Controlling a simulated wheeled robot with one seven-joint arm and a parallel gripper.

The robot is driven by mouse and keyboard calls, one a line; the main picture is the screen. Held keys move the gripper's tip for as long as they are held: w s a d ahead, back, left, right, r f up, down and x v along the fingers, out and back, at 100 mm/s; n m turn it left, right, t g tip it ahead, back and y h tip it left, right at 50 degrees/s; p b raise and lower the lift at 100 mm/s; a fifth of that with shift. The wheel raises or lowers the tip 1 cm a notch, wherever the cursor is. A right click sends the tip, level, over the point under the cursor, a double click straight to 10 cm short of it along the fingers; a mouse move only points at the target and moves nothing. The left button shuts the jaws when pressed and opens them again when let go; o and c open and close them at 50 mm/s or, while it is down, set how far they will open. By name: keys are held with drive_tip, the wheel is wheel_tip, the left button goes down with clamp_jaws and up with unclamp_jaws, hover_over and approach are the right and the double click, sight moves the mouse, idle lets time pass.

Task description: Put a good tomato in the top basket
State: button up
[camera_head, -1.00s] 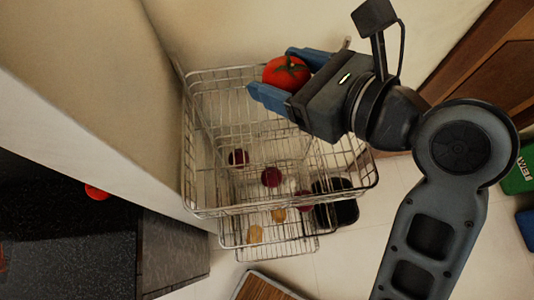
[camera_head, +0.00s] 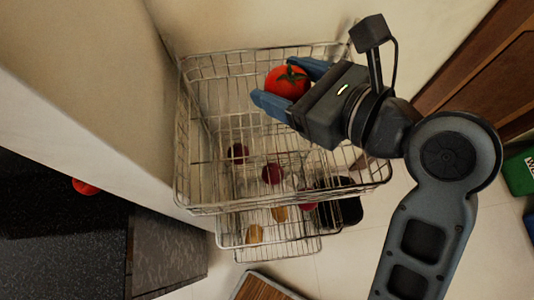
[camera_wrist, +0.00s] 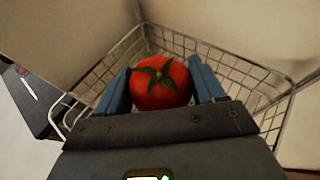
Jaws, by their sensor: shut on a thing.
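A red tomato with a green stem (camera_head: 286,82) is held between the blue fingers of my gripper (camera_head: 284,86). The gripper is shut on it; the wrist view also shows the tomato (camera_wrist: 160,84) between both fingers. The top wire basket (camera_head: 184,150) of a tiered rack is under and around the gripper. In the head view the tomato overlaps the upper part of this basket, inside its rim outline. How far it is above the basket floor I cannot tell. Another red tomato (camera_head: 85,187) lies on the dark counter at the left.
Lower wire baskets (camera_head: 228,240) hold several dark red round things (camera_head: 272,173) and tan pieces (camera_head: 255,234). Walls stand close behind and left of the rack. A black bin (camera_head: 350,211) stands beside it. A green box (camera_head: 520,172) is at the far right.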

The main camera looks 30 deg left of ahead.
drive_tip(key=o, duration=1.2)
drive_tip(key=shift+c, duration=0.2)
drive_tip(key=shift+v, duration=3.95)
